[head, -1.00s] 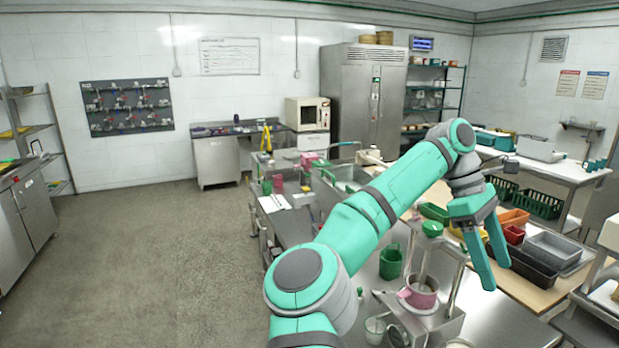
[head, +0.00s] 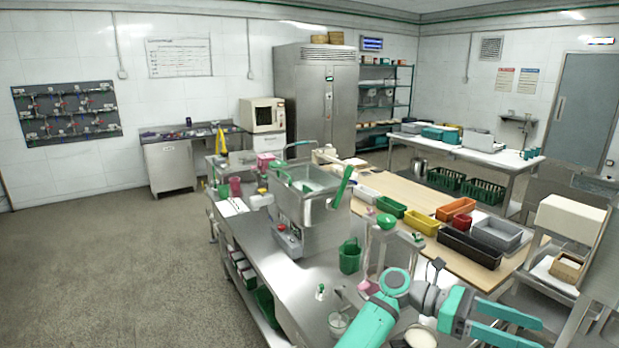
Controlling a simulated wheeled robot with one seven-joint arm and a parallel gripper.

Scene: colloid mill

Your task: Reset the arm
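My gripper (head: 522,326) is at the lower right of the head view, at the end of my teal and grey arm. Its two teal fingers point right and stand apart with a gap between them, and I see nothing in the gap. The arm is folded low over the front right end of the steel counter (head: 262,290). It partly hides a press-like stand with a green knob (head: 386,221) and a pink cup (head: 368,286) under it.
A steel machine with an open basin (head: 305,205) stands on the counter. The floor (head: 120,265) at left is clear.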

